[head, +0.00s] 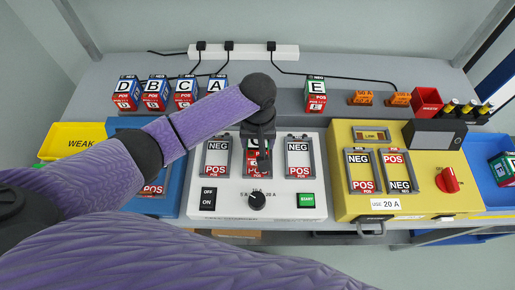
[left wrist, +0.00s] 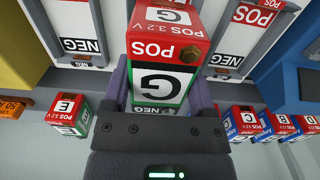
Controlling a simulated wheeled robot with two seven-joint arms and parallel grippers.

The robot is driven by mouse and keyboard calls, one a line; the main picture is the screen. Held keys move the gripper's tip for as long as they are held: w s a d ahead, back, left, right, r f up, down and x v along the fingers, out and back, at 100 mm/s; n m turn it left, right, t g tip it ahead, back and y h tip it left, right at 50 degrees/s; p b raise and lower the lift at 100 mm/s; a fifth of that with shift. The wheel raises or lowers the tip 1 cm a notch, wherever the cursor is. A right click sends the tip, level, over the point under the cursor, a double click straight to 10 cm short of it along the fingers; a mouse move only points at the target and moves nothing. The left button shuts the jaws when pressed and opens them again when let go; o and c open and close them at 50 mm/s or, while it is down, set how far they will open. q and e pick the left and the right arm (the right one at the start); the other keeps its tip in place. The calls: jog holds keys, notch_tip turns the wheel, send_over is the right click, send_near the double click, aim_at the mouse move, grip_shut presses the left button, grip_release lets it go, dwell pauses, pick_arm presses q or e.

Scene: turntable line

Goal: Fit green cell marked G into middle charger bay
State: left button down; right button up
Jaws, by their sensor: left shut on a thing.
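The cell marked G (left wrist: 163,80) has a red POS end, a white middle with a black G and a green end. My left gripper (head: 262,148) is shut on it, with a finger on each side in the left wrist view (left wrist: 160,108). In the head view the red part of the cell (head: 257,170) shows below the gripper, at the middle bay of the white charger (head: 230,198). Its POS end points to the front. The gripper and cell hide most of that bay; I cannot tell whether the cell is seated. My right gripper is not in view.
The left bay (head: 216,157) and right bay (head: 299,157) are empty, labelled NEG behind and POS in front. Cells D, B, C and A stand at the back left; cell E (head: 316,95) stands behind the charger. A yellow unit (head: 395,210) stands close on the right.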

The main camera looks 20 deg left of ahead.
aim_at(258, 148)
pick_arm(q)
notch_tip(258, 148, down, 3)
jog(key=shift+f+b, duration=0.1)
jog(key=shift+b, duration=0.45)
jog(key=shift+r, duration=0.2)
grip_release()
jog(key=shift+f, duration=0.15)
notch_tip(258, 148, up, 11)
jog(key=p, duration=0.4)
jog(key=shift+r+p, duration=0.2)
jog(key=shift+p, duration=0.15)
jog(key=shift+r, duration=0.5)
